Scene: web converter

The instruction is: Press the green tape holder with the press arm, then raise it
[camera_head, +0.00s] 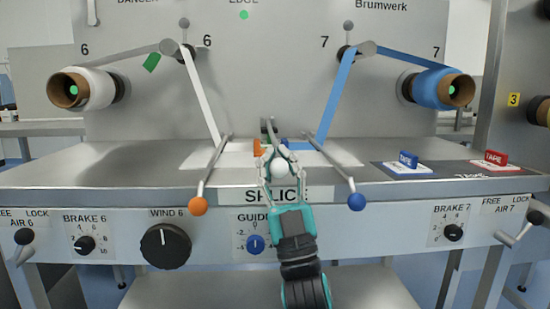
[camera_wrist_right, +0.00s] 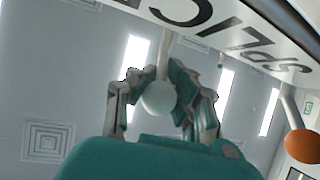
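My right gripper (camera_head: 280,158) is at the middle of the splice table, with its fingers on both sides of a white ball knob (camera_head: 281,165) on a rod, which I take to be the press arm's handle. In the right wrist view the gripper (camera_wrist_right: 157,75) straddles the white ball (camera_wrist_right: 158,98); the right finger is close to it and a gap shows at the left finger. Firm contact is not clear. A small green piece (camera_head: 151,62) shows by the left roller arm. My left gripper is out of view.
Levers with an orange ball (camera_head: 198,206) and a blue ball (camera_head: 357,202) flank my gripper. A blue tape holder (camera_head: 408,160) and a red one (camera_head: 495,158) stand at right. A white roll (camera_head: 98,90) and a blue roll (camera_head: 430,90) hang above. The left tabletop is clear.

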